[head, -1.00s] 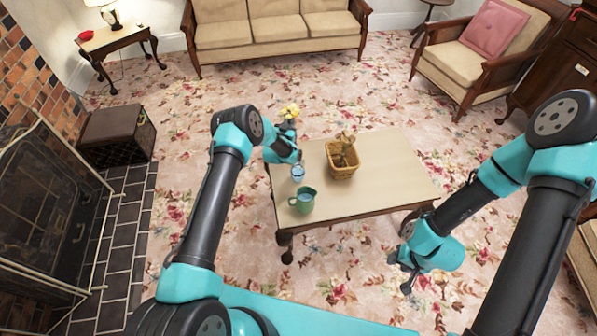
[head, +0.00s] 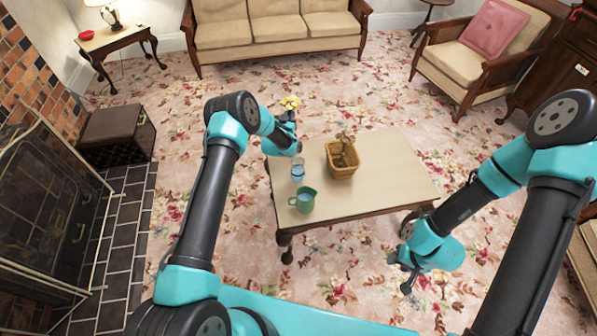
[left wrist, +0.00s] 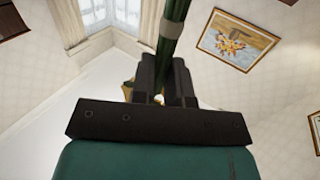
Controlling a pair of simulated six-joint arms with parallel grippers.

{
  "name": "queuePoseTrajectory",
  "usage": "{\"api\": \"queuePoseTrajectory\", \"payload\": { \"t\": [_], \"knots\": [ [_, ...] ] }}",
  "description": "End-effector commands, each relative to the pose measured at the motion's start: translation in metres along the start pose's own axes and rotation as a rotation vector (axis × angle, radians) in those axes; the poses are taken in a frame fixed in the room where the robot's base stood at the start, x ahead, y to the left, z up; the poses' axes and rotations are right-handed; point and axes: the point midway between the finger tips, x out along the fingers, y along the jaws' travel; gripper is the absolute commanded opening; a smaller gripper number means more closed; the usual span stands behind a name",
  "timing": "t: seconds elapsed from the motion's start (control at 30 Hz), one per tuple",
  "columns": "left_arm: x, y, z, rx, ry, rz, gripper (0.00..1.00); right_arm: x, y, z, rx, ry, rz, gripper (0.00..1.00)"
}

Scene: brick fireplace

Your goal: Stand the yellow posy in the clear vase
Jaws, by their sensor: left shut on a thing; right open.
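The yellow posy (head: 290,102) is held up over the far left part of the table, its blooms showing above my left gripper (head: 287,118). The left gripper is shut on its green stems, which run out between the fingers in the left wrist view (left wrist: 173,32). The clear vase (head: 297,170), with a bluish look inside, stands upright on the table's left side, nearer than the posy and apart from it. In the head view, the posy's lower stems are hidden behind the gripper and arm. My right gripper (head: 400,273) is open and empty, low beside the table's near right corner.
A green mug (head: 303,201) stands just nearer than the vase on the low table (head: 395,175). A wicker basket (head: 342,160) with brown contents sits right of the vase. The table's right half is clear.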

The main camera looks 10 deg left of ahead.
Motion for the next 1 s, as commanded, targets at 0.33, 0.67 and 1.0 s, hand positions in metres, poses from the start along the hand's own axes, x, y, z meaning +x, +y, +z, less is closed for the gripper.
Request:
{"api": "queuePoseTrajectory", "payload": {
  "t": [0.33, 0.67, 1.0],
  "knots": [
    [0.000, 0.000, -0.017, 0.000, 0.001, 0.000, 0.00, 0.000, 0.000, 0.000, 0.000, 0.000, 0.000, 0.43],
    [0.000, 0.000, -0.032, 0.000, 0.000, 0.000, 0.00, 0.000, 0.000, 0.000, 0.000, 0.000, 0.000, 0.43],
    [0.000, 0.000, -0.047, 0.000, 0.001, -0.001, 0.00, 0.000, 0.000, 0.000, 0.000, 0.000, 0.000, 0.43]
  ]
}}
